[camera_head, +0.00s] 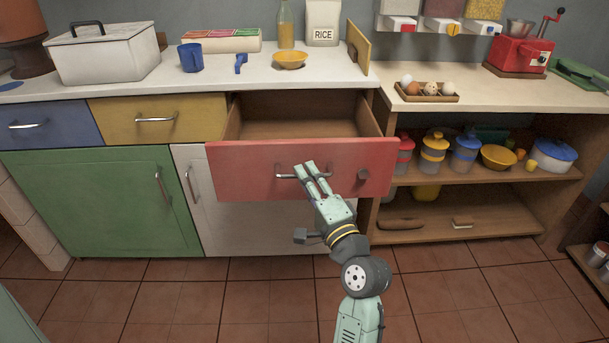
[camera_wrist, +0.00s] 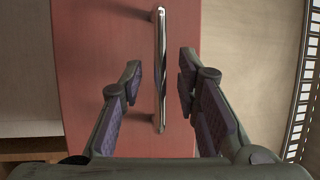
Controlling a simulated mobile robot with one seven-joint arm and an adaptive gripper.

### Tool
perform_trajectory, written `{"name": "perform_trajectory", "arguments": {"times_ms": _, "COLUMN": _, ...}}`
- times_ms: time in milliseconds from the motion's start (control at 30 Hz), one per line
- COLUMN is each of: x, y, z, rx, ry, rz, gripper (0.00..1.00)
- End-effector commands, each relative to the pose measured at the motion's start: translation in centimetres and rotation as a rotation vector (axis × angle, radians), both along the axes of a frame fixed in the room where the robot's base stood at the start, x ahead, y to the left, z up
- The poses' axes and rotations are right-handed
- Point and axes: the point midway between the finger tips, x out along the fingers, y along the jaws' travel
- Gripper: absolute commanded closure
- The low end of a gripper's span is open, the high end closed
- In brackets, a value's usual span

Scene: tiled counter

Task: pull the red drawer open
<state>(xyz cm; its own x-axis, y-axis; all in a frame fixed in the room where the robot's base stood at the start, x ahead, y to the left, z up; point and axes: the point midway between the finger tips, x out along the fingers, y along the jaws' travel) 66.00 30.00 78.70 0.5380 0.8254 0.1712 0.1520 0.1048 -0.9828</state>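The red drawer (camera_head: 235,170) stands pulled well out of the counter, and the visible part of its wooden inside is empty. Its metal bar handle (camera_head: 287,177) is on the front, partly hidden by my fingers. My gripper (camera_head: 304,166) is at the handle, in front of the drawer. In the wrist view the red front (camera_wrist: 85,60) fills the left middle, and the handle (camera_wrist: 160,40) runs upright between my two fingers (camera_wrist: 160,78). The fingers are spread, with a visible gap to the handle on each side.
A yellow drawer (camera_head: 158,118), a blue drawer (camera_head: 45,125) and a green door (camera_head: 95,200) to the left are shut. Open shelves (camera_head: 465,215) with jars are on the right. The tiled floor (camera_head: 240,300) in front is clear.

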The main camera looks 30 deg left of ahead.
Motion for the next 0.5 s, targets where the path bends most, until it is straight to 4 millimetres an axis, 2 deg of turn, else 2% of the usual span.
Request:
{"name": "perform_trajectory", "arguments": {"times_ms": 300, "x": -3.6, "y": -5.7, "z": -1.3, "rx": -0.001, "ry": 0.004, "rz": -0.004, "gripper": 0.7}}
{"name": "perform_trajectory", "arguments": {"times_ms": 500, "x": -5.1, "y": -7.9, "z": -1.7, "rx": 0.0, "ry": 0.003, "rz": -0.002, "gripper": 0.7}}
